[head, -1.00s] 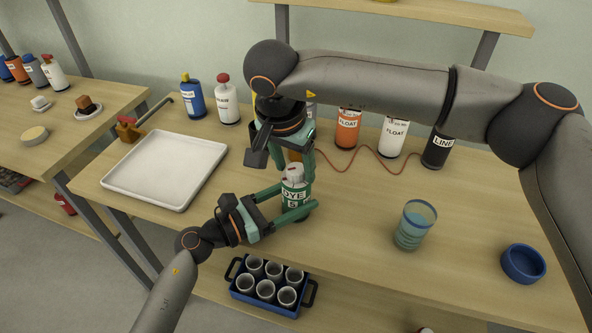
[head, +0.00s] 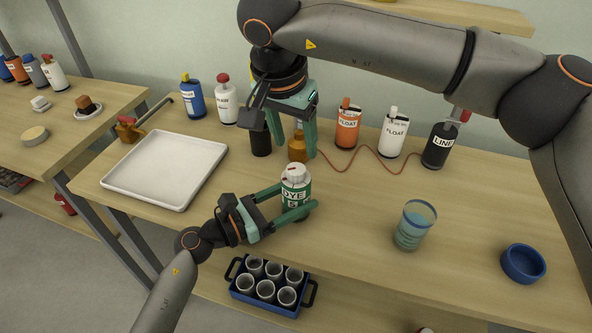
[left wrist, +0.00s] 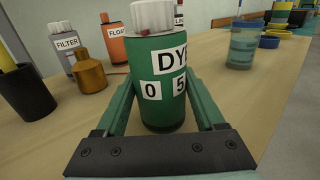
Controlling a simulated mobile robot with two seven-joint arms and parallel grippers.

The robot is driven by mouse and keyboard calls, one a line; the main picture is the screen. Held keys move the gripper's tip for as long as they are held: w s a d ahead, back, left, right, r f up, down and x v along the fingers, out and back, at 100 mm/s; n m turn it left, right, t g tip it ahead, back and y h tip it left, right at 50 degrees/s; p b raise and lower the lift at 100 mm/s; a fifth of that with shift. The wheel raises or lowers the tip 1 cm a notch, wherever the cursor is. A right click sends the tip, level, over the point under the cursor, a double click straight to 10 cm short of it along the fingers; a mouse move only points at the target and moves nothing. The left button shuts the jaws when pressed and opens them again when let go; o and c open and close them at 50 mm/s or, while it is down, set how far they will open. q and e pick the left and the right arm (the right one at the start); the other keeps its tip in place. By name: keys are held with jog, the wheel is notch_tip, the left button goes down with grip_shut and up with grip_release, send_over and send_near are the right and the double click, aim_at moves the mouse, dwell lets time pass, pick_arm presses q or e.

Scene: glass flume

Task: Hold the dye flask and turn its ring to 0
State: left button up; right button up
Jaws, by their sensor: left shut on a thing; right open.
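The dye flask (head: 295,190) stands upright on the table, green with a white ring-like cap (head: 295,173) on top. Its label reads DYE, with a 5 below in the head view. In the left wrist view the flask (left wrist: 160,110) shows 0 and 5 labels, and its white cap (left wrist: 153,16) carries a small red mark. My left gripper (head: 289,203) is shut around the flask body from the lower left. My right gripper (head: 295,150) is open and empty, above and behind the flask, apart from its cap.
A white tray (head: 165,168) lies at left. A glass (head: 414,226) and blue bowl (head: 523,264) are at right. A blue cup rack (head: 268,287) sits below.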

pick_arm(q)
jog(key=o, duration=1.5)
